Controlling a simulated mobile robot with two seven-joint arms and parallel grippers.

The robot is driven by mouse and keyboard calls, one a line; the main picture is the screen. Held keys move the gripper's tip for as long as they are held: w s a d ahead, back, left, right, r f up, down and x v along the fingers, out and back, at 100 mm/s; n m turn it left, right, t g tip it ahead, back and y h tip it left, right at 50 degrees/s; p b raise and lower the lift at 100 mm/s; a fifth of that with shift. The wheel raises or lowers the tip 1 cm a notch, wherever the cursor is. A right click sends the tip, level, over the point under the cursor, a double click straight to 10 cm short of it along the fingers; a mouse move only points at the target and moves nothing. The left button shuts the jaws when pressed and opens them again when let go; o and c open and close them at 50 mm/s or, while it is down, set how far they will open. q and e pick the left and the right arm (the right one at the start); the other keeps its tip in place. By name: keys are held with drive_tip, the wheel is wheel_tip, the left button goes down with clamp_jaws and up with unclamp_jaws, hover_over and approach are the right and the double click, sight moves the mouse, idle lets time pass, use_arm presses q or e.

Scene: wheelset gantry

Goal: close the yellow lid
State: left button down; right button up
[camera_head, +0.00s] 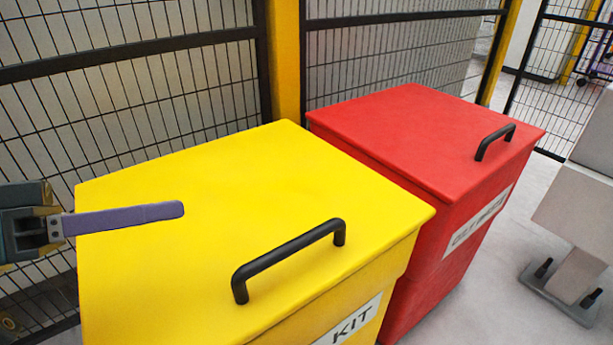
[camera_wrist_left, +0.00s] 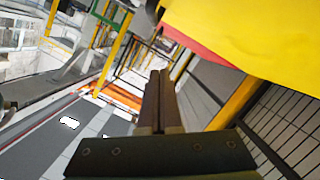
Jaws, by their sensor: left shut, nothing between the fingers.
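The yellow lid (camera_head: 240,200) lies flat on top of the yellow bin (camera_head: 390,285) in the head view, with no visible gap along its front edge. A black bar handle (camera_head: 290,257) stands on it near the front. My left gripper (camera_head: 180,210) comes in from the left, its shut, empty fingers over the lid's left part. I cannot tell whether the fingers touch the lid. In the left wrist view the fingers (camera_wrist_left: 158,78) are together and the yellow lid (camera_wrist_left: 260,40) fills the upper right. My right gripper is not in view.
A red bin with a shut red lid (camera_head: 420,135) and black handle stands close on the right. A wire mesh fence (camera_head: 130,95) with a yellow post (camera_head: 285,60) runs behind. A grey-white object (camera_head: 580,215) stands at the right edge. Floor shows between it and the red bin.

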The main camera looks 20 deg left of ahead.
use_arm(q)
drive_tip(key=b+x, duration=0.2)
drive_tip(key=x, duration=0.7)
drive_tip(key=shift+d+b, duration=0.25)
drive_tip(key=shift+b, duration=0.1)
drive_tip(key=d+f+b, duration=0.1)
drive_tip(key=d+f, duration=0.1)
drive_tip(key=shift+s+f+b, duration=0.25)
drive_tip(key=shift+f+b, duration=0.05)
drive_tip(key=shift+b, duration=0.05)
drive_tip(key=shift+s+d+f, duration=0.2)
drive_tip(key=shift+s+f, duration=0.1)
drive_tip(key=shift+f, duration=0.05)
